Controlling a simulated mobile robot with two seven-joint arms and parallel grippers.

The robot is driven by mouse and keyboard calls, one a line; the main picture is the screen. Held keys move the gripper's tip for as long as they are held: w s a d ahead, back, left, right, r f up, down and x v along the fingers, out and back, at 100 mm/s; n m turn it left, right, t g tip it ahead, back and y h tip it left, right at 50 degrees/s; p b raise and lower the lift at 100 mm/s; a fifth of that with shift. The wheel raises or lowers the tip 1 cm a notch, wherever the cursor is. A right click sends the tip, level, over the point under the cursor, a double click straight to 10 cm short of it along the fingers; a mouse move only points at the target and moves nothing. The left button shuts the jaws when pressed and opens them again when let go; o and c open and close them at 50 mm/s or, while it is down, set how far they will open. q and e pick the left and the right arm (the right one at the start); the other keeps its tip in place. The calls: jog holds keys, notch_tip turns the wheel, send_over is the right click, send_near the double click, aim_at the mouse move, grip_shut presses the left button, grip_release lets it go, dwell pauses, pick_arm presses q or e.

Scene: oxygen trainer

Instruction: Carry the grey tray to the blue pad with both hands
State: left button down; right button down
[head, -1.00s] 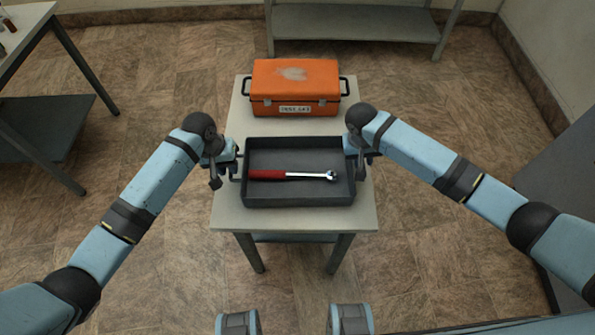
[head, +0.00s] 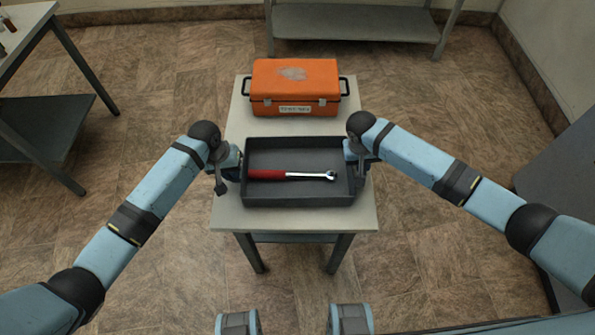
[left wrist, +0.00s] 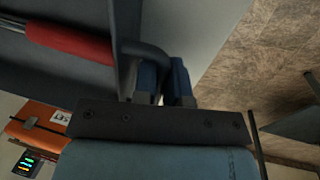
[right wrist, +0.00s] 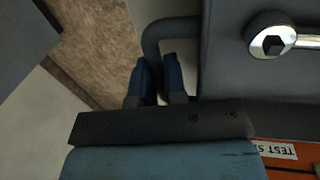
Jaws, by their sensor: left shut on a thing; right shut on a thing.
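The grey tray (head: 298,201) rests on a small pale table, with a red-handled ratchet wrench (head: 290,175) lying in it. My left gripper (head: 237,170) is at the tray's left end. In the left wrist view its blue fingers (left wrist: 163,82) are shut on the tray's dark handle (left wrist: 148,52). My right gripper (head: 354,158) is at the right end. In the right wrist view its fingers (right wrist: 158,82) are shut on the other handle (right wrist: 166,30). I see no blue pad in these views.
An orange toolbox (head: 295,88) stands behind the tray on the same table (head: 228,215). A grey shelf unit (head: 350,22) is at the back. Another table (head: 30,40) is at the far left, a grey surface at the right. Open tiled floor lies between.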

pick_arm(q)
jog(key=shift+r, duration=0.1)
pick_arm(e)
jog(key=shift+r, duration=0.1)
